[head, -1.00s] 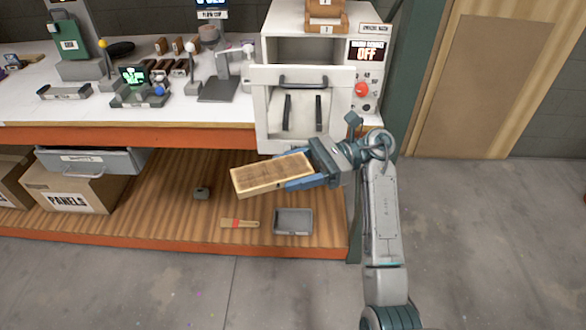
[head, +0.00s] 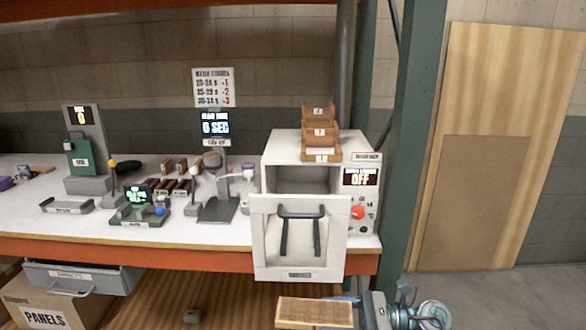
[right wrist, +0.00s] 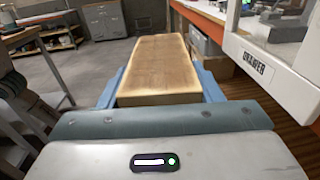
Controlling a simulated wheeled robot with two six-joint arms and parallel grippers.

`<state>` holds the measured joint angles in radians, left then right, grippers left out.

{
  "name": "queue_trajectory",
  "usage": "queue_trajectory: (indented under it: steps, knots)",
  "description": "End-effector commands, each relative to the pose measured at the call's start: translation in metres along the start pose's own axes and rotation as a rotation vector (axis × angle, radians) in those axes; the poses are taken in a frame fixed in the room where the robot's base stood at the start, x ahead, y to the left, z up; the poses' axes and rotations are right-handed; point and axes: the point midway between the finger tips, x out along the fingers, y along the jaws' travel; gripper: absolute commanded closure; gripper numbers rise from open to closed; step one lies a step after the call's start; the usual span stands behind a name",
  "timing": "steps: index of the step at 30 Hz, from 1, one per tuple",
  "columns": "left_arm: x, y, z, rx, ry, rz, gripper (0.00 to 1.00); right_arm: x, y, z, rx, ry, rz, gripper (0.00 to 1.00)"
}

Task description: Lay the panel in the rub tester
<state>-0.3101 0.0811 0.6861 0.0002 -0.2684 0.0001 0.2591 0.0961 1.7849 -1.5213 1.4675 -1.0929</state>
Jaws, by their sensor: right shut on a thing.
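The panel is a flat wooden board (head: 314,313) with a pale edge, low at the bottom of the head view in front of the bench. My right gripper (head: 355,308) is shut on its right end. In the right wrist view the panel (right wrist: 158,68) extends forward between the blue fingers (right wrist: 160,95). A green device (head: 81,158) with a counter display (head: 80,115) stands at the left of the bench; its label is too small to read, so I cannot tell whether it is the rub tester. My left gripper is not in view.
A white cabinet (head: 275,150) stands at the bench's right, its front (head: 266,245) lowered or pulled out above the panel. A grey stand (head: 218,210) and a green-screen device (head: 138,213) occupy the bench (head: 30,225). A green post (head: 398,150) rises at the right.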

Motion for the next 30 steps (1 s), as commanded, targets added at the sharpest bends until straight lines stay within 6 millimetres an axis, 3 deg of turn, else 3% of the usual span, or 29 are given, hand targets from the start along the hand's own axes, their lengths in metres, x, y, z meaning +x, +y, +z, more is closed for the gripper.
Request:
queue_trajectory:
  steps: [1, 6, 12, 18, 30]
  knots:
    - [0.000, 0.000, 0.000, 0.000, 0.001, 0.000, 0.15, -0.019, 0.003, -0.010, 0.003, 0.011, -0.072, 0.66]
    - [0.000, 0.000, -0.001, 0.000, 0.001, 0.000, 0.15, -0.069, 0.009, -0.023, 0.000, 0.010, -0.294, 0.66]
    - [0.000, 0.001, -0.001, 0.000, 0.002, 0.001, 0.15, -0.107, 0.020, -0.024, 0.000, 0.004, -0.459, 0.66]
    - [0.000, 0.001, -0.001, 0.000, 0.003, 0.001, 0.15, -0.121, 0.025, -0.022, 0.001, 0.000, -0.528, 0.66]
    - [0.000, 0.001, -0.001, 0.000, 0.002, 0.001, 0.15, -0.115, 0.023, -0.030, 0.019, 0.022, -0.803, 0.66]
